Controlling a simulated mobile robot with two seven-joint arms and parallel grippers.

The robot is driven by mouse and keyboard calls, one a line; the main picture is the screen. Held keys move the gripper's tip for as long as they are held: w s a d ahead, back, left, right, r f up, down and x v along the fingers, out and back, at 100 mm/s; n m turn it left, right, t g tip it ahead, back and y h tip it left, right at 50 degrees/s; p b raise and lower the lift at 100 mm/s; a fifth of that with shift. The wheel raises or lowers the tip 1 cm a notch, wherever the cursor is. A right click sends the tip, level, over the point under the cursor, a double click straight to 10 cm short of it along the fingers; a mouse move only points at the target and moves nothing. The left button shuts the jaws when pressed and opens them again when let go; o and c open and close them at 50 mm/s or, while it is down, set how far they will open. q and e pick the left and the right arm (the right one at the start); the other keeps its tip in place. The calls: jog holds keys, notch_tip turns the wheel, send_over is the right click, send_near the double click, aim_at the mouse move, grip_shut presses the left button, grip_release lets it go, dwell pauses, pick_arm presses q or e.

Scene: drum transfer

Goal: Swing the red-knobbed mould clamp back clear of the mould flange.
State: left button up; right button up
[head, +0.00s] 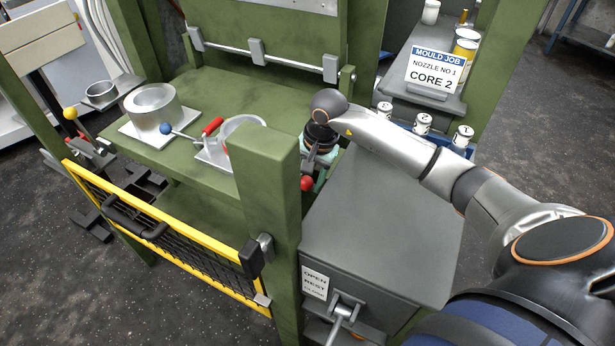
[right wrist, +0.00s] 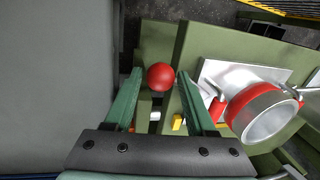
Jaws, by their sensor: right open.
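A red ball knob (head: 307,183) shows beside the right green post, just below my right gripper (head: 319,178). In the right wrist view the red knob (right wrist: 161,77) appears between the two green fingertips, which stand apart on either side of it. I cannot tell whether it is level with the tips or beyond them; its arm is mostly hidden. The mould (head: 243,128) sits on a pale flange plate (head: 212,155) on the green table, partly behind the post. A red handle (head: 212,126) and a blue-knobbed lever (head: 166,129) are beside the mould. My left gripper is out of view.
The green post (head: 268,200) stands between the mould and the grey cabinet (head: 375,235). A yellow-framed mesh guard (head: 160,235) runs along the front. A metal ring block (head: 152,108) is left on the table. White-capped containers (head: 422,123) stand behind my right arm.

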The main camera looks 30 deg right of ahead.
jog(key=shift+c, duration=0.2)
grip_shut()
dwell(1.1)
